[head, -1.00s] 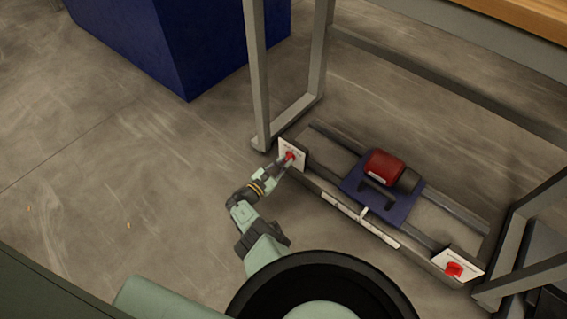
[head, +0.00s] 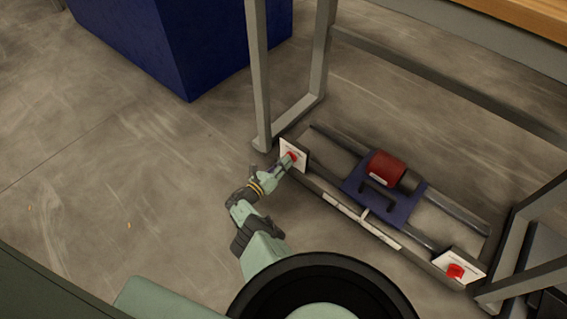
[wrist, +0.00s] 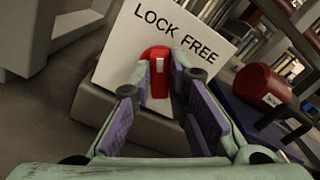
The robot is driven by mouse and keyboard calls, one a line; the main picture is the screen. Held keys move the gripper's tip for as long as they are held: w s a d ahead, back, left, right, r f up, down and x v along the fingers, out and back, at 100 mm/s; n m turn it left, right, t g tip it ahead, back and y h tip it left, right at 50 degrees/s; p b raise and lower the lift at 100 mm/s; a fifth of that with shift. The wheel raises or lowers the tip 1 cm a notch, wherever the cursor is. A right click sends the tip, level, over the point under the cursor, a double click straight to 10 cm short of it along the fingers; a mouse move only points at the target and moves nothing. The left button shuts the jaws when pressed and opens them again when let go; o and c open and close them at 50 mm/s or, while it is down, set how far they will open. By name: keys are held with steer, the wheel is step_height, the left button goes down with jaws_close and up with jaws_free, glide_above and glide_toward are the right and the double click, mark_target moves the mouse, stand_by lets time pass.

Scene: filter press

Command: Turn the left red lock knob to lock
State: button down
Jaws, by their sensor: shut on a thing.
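The left red lock knob (head: 292,155) sits on a white plate (head: 300,148) at the left end of the low frame. In the wrist view the knob (wrist: 158,68) carries a white mark, and its plate (wrist: 120,45) reads LOCK on the left and FREE on the right. The plate looks tilted in that view, and the knob stands nearly upright in the picture. My gripper (wrist: 160,84) is shut on the knob, with one purple-padded finger on each side. The fingers hide part of the knob's lower sides.
A second red knob (head: 455,271) is on a white plate at the frame's right end. Between them is a blue carriage (head: 397,207) with a red cylinder (head: 387,168). A grey post (head: 258,80) stands close by my gripper. The floor to the left is open.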

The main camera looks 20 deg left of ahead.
steer(key=shift+w+n, duration=0.1)
steer(key=shift+n, duration=0.4)
steer(key=c, duration=1.6)
jaws_free()
steer(key=shift+o, duration=0.2)
